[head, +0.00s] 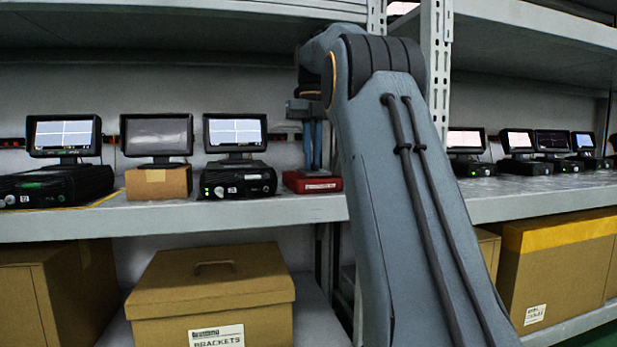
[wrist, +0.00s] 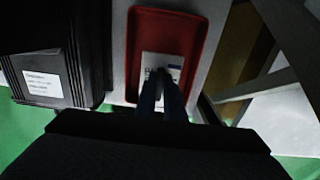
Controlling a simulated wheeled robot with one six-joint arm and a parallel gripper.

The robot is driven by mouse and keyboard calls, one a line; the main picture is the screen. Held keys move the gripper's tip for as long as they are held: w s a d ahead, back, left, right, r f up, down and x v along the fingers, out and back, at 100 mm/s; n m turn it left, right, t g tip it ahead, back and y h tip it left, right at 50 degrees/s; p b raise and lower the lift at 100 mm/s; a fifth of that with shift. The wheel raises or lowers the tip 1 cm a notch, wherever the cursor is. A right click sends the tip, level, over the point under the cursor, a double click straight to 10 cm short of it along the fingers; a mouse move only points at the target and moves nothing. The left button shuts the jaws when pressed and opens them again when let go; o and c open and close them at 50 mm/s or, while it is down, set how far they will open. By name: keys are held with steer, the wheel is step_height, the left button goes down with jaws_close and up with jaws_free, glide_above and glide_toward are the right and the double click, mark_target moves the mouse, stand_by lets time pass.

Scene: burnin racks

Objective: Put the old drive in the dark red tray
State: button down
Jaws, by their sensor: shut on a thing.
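The dark red tray (head: 312,182) sits on the shelf right of the black unit with the green light. In the wrist view the tray (wrist: 168,25) lies below my gripper (wrist: 161,78). The old drive (wrist: 150,62), with a pale top face and dark print, is between my fingertips and within the tray's outline. My gripper (head: 312,165) points straight down over the tray in the head view, its fingertips at the tray's rim. It is shut on the drive. The drive cannot be made out in the head view, so whether it touches the tray floor is unclear.
A black unit with a green light (head: 238,180) stands close left of the tray, with a lit monitor (head: 235,132) above it. A cardboard box (head: 158,183) is farther left. A shelf upright (head: 436,80) stands to the right. A brackets box (head: 212,290) is below.

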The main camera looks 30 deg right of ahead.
steer(key=shift+w+d, duration=0.25)
steer(key=shift+w, duration=0.75)
steer(key=shift+w+f, duration=0.1)
steer(key=shift+w, duration=0.05)
steer(key=shift+f, duration=1.6)
steer(key=c, duration=1.9)
jaws_free()
steer(key=shift+f, duration=0.15)
steer(key=shift+o, duration=0.2)
step_height(320, 180, up, 6)
steer(key=shift+d+r, duration=0.1)
steer(key=shift+r+p, duration=0.65)
steer(key=shift+r, duration=0.15)
